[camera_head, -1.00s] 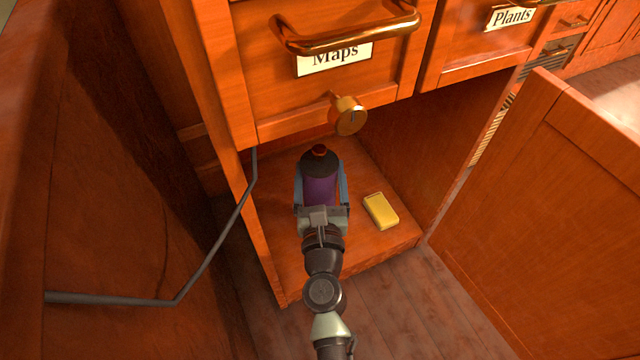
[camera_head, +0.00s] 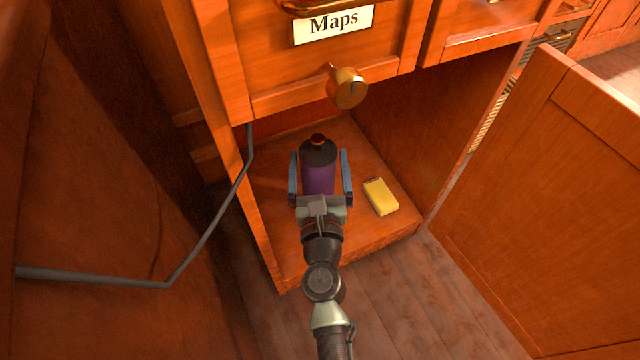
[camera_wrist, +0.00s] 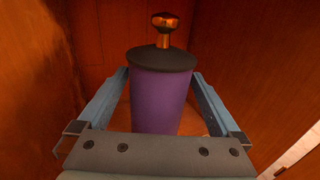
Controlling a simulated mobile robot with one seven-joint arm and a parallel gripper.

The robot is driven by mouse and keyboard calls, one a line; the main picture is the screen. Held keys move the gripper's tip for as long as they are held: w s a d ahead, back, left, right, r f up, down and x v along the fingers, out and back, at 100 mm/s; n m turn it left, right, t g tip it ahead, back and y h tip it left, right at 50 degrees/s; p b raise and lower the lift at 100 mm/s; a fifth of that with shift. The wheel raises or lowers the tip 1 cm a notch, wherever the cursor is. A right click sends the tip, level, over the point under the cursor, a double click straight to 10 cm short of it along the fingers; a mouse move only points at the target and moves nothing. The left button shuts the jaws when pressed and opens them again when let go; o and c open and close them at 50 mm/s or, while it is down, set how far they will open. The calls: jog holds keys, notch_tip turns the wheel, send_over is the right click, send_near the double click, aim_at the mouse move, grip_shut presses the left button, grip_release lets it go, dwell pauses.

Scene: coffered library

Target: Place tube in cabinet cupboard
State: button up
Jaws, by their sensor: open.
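The tube (camera_head: 319,178) is purple with a dark shoulder and a copper-coloured cap. It stands upright on the floor of the cabinet cupboard (camera_head: 388,222). It also shows in the wrist view (camera_wrist: 160,100), in front of the cupboard's back wall. My gripper (camera_head: 320,172) reaches into the cupboard with its blue fingers on either side of the tube. The fingers are open, with a gap visible on both sides in the head view. The tube's lower part is hidden behind my gripper's palm.
A yellow block (camera_head: 380,196) lies on the cupboard floor right of my gripper. A brass knob (camera_head: 346,88) juts out above the opening. The cupboard door (camera_head: 550,200) stands open at the right. A grey bent bar (camera_head: 205,235) runs along the left.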

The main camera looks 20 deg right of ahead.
jog(key=b+v, duration=0.1)
jog(key=v, duration=1)
jog(key=shift+s+b, duration=0.35)
jog(key=shift+b, duration=0.05)
jog(key=shift+a, duration=0.1)
